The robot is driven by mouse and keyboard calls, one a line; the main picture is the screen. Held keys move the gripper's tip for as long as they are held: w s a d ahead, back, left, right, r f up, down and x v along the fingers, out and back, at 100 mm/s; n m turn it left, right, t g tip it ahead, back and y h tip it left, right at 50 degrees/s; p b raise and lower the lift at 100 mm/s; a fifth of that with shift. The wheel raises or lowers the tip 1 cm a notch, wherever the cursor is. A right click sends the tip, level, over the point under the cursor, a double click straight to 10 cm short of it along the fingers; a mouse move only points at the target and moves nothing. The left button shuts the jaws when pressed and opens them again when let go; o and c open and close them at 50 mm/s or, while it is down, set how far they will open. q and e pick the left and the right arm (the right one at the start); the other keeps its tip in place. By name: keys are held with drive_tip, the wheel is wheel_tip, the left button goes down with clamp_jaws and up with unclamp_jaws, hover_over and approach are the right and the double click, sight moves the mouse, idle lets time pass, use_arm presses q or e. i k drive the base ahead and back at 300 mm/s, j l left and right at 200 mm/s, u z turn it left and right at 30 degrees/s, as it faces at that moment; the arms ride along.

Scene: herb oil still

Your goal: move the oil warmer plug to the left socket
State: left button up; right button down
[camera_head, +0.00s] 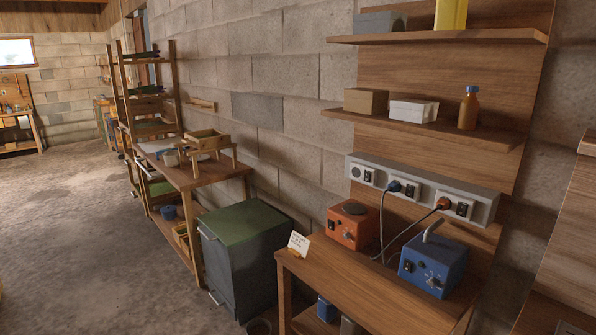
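A grey socket strip (480,208) runs along the wall above a wooden bench. Its left socket (356,172) is empty. Dark switches are beside the sockets. An orange box with a round dark plate on top (352,229) and a blue box (433,266) stand below. Grey cables hang from both plugs and run down behind or between the boxes. No label shows which box is the oil warmer. Neither of my grippers is in view.
A small written card (299,243) stands at the left end of the bench (350,292); its text is unreadable. Shelves above hold boxes and a brown bottle (468,108). A green-topped cabinet (243,250) stands left of the bench. The floor at left is open.

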sight(443, 204)
drive_tip(key=i+j+z, duration=0.1)
drive_tip(key=z, duration=0.3)
drive_tip(key=i+j+z, duration=0.1)
drive_tip(key=z, duration=0.25)
drive_tip(key=i+j+z, duration=0.1)
drive_tip(key=z, duration=0.3)
drive_tip(key=i+j+z, duration=0.15)
drive_tip(key=j, duration=0.55)
drive_tip(key=i+j+z, duration=0.15)
drive_tip(key=j, duration=0.5)
drive_tip(key=i+j+z, duration=0.1)
drive_tip(key=j, duration=0.6)
drive_tip(key=i+j+z, duration=0.15)
drive_tip(key=j, duration=0.6)
drive_tip(key=k, duration=0.05)
